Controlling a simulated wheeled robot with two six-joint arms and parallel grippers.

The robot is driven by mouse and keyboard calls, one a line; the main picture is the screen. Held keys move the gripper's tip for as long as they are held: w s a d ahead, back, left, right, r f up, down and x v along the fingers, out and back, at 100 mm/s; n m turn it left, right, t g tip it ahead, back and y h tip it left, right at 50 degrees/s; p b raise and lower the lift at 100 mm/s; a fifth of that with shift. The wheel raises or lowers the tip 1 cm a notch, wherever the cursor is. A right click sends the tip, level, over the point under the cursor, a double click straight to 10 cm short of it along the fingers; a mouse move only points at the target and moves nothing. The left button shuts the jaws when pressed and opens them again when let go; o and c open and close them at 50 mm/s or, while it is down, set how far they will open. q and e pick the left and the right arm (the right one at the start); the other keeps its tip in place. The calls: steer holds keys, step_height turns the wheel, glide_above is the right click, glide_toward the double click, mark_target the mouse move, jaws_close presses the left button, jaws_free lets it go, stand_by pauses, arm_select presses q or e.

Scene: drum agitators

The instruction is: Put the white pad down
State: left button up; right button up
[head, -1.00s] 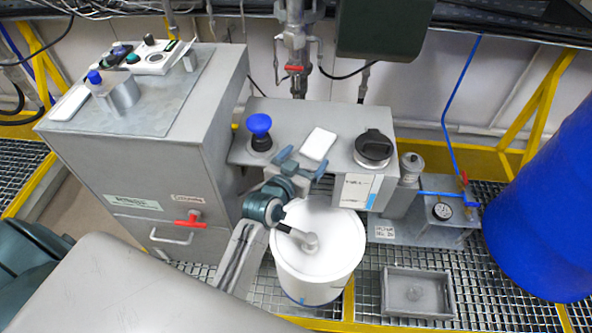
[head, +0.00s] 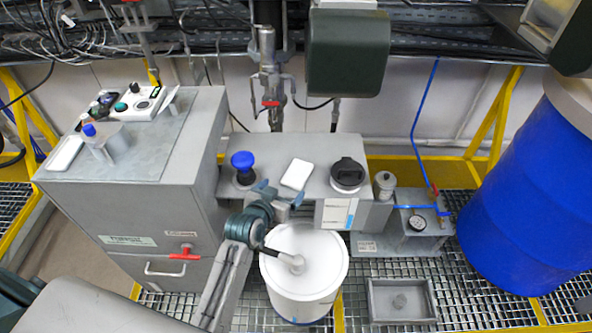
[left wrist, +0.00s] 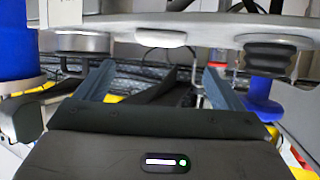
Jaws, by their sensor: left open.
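The white pad (head: 297,174) lies flat on the grey shelf (head: 325,148), between the blue knob and the black-lidded round part. My left gripper (head: 281,192) is open at the front edge of the shelf, just short of the pad. The gripper and pad look apart. In the left wrist view, which looks upside down, the pad (left wrist: 160,38) rests on the shelf face, beyond the two spread fingers (left wrist: 160,84). Nothing is between the fingers. My right gripper is not in view.
A blue knob (head: 242,160) and a black-lidded part (head: 348,174) flank the pad. A white drum (head: 318,268) stands under my left wrist. Another white pad (head: 65,153) lies on the left cabinet. A blue barrel (head: 530,190) stands right. A grey tray (head: 402,302) sits on the grating.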

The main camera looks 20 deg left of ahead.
mark_target(297, 174)
arm_select(q)
steer(key=x, duration=0.5)
steer(key=shift+p, duration=0.4)
steer(key=shift+w+d+p, duration=0.1)
steer(key=shift+w+p, duration=0.25)
steer(key=shift+p, duration=0.05)
steer(key=p+x, duration=0.1)
steer(key=x, duration=0.2)
steer(key=shift+w, duration=0.15)
steer(key=shift+w+f+p, duration=0.3)
steer(key=shift+w+f, duration=0.05)
steer(key=shift+w, duration=0.15)
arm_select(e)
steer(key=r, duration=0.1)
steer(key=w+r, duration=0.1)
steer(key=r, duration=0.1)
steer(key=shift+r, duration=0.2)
arm_select(q)
steer(key=shift+c, duration=0.2)
steer(key=c, duration=1.1)
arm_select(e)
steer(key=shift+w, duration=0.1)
arm_select(q)
steer(key=shift+r, duration=0.15)
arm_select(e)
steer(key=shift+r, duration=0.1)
